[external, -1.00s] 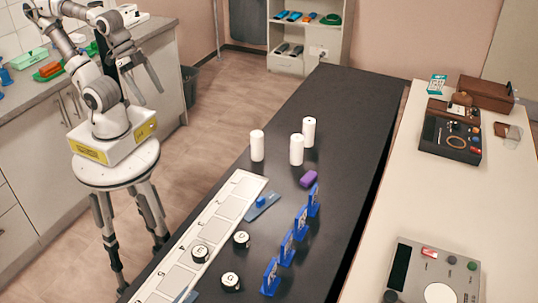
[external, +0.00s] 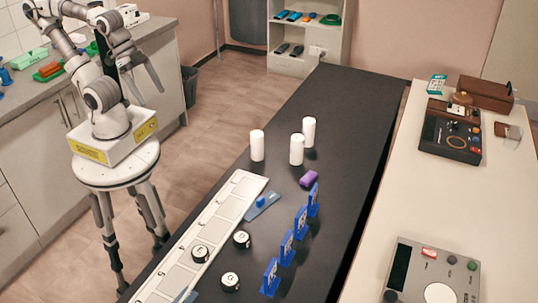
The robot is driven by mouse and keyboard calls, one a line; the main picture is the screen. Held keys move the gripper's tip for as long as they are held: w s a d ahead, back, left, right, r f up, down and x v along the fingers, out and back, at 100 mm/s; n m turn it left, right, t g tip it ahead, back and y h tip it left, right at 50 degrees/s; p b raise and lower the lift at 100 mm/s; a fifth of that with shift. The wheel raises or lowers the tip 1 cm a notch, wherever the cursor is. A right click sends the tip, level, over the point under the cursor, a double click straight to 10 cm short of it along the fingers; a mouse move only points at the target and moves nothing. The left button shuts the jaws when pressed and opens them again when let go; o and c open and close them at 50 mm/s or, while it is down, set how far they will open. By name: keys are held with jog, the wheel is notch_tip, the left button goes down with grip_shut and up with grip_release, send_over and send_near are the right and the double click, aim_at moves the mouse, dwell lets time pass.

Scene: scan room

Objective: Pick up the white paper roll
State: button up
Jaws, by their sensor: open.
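Three white paper rolls stand upright on the black table (external: 345,110). One roll (external: 257,145) is at the left, one (external: 297,149) is in the middle, and one (external: 309,131) stands just behind the middle one. My gripper (external: 146,92) is open and empty. It hangs above the floor beside my base, left of the table and well apart from the rolls.
The far end of the table is clear. A counter (external: 165,40) stands behind my arm.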

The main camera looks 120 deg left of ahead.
jog(key=w+f+t+h+b, duration=0.1)
jog(key=w+f+t+b, duration=0.2)
jog(key=w+f+b, duration=0.5)
jog(key=n+t+y+b, duration=0.2)
jog(key=n+y+b, duration=0.6)
jog(key=b, duration=1.1)
send_near(257, 146)
jog(key=s+r, duration=0.3)
jog(key=s, duration=0.2)
jog(key=shift+m+y, duration=0.4)
jog(key=p+x, duration=0.3)
jog(key=x, duration=0.1)
jog(key=p+x, duration=0.3)
jog(key=p, duration=0.1)
jog(key=p+x, duration=0.4)
jog(key=shift+w+d, duration=0.25)
jog(key=shift+w, duration=0.35)
jog(key=shift+b+x, duration=0.65)
jog(key=shift+x, duration=2.15)
jog(key=shift+r, duration=0.1)
grip_shut()
